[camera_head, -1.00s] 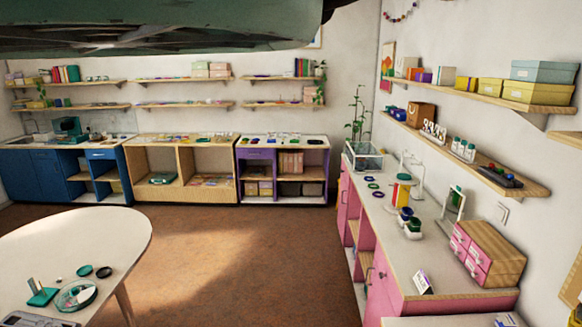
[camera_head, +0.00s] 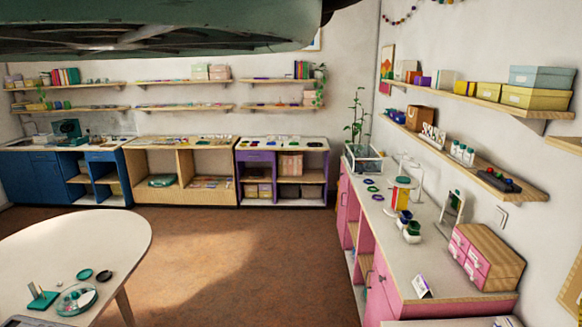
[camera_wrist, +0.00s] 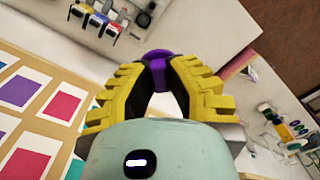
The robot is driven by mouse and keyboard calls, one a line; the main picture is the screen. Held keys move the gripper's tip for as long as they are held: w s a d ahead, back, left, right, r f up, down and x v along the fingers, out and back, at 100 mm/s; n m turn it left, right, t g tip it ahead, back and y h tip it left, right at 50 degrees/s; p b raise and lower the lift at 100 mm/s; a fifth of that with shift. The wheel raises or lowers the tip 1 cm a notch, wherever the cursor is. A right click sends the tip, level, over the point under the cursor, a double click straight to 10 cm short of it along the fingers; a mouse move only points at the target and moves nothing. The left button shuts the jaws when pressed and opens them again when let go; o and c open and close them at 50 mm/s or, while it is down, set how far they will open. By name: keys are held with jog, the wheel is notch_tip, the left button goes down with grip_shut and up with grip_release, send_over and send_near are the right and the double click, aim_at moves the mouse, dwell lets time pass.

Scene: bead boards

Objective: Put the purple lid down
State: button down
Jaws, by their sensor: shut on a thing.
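In the wrist view, my gripper (camera_wrist: 156,78) has yellow ridged fingers closed from both sides on the purple lid (camera_wrist: 158,55). The lid shows as a rounded purple shape between the fingertips, partly hidden by them. A pale surface lies beyond it; I cannot tell whether the lid touches it. My gripper and the held lid are not visible in the head view.
The pink cabinet's counter (camera_head: 445,277) holds coloured rings (camera_head: 371,188), jars with dark lids (camera_head: 411,232) and a pink drawer box (camera_head: 487,257). A round white table (camera_head: 95,230) bears small items. Coloured cards (camera_wrist: 22,90) lie left in the wrist view.

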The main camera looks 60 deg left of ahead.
notch_tip(320, 180, up, 22)
jog(key=s+m+p, duration=0.1)
jog(key=s+p, duration=0.1)
jog(key=p, duration=0.4)
jog(key=shift+s+a+m, duration=0.25)
jog(key=shift+s+m, duration=0.05)
jog(key=shift+s, duration=0.05)
